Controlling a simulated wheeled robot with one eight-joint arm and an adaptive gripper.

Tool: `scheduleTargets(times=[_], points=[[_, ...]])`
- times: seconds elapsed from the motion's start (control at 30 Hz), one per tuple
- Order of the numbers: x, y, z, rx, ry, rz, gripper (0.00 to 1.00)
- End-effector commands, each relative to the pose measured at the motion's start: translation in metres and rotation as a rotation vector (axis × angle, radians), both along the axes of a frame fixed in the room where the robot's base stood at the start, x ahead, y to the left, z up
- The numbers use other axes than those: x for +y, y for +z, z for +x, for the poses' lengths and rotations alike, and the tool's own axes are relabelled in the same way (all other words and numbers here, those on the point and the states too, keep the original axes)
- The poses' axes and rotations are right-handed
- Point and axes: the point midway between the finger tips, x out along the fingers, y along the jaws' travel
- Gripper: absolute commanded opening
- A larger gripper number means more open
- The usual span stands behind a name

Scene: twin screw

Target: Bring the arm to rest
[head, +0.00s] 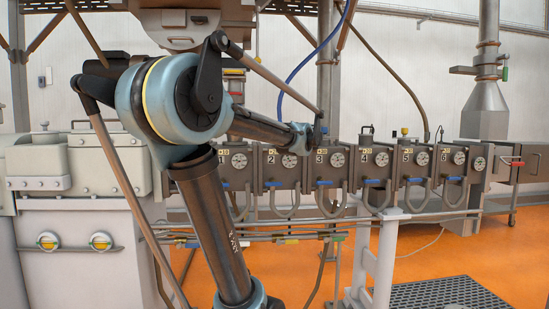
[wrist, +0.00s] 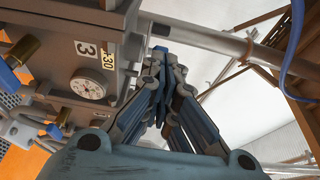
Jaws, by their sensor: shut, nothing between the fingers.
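My arm reaches from the front of the head view toward the row of numbered machine sections. My gripper (wrist: 160,58) shows in the wrist view with its blue-grey fingers drawn together at the tips and nothing between them. It is beside the section marked 3 (wrist: 97,48), to the right of that section's round gauge (wrist: 88,88). I cannot tell whether the fingertips touch anything. In the head view, my blue wrist end (head: 300,137) is in front of the upper part of sections 2 and 3. The fingers are not clear there.
The numbered sections with gauges (head: 382,159) and blue-handled valves run across the middle. A grey pipe (wrist: 205,38) and a blue hose (wrist: 294,40) are close to my gripper. A light-coloured cabinet (head: 75,230) stands at left. Orange floor (head: 440,255) shows at lower right.

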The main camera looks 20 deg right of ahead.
Motion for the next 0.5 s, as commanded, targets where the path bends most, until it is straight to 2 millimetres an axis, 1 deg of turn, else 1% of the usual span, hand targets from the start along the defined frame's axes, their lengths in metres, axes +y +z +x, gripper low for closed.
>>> scheduleTargets(times=[0.17, 0.27, 0.37, 0.4, 0.47, 0.5], points=[[0.003, -0.001, 0.001, 0.004, 0.006, -0.003, 0.0], [0.02, -0.006, 0.008, 0.027, 0.047, -0.023, 0.0], [0.059, -0.019, 0.022, 0.082, 0.141, -0.068, 0.0], [0.079, -0.027, 0.028, 0.112, 0.19, -0.093, 0.0], [0.113, -0.04, 0.036, 0.161, 0.271, -0.133, 0.0], [0.136, -0.05, 0.04, 0.196, 0.326, -0.161, 0.0]])
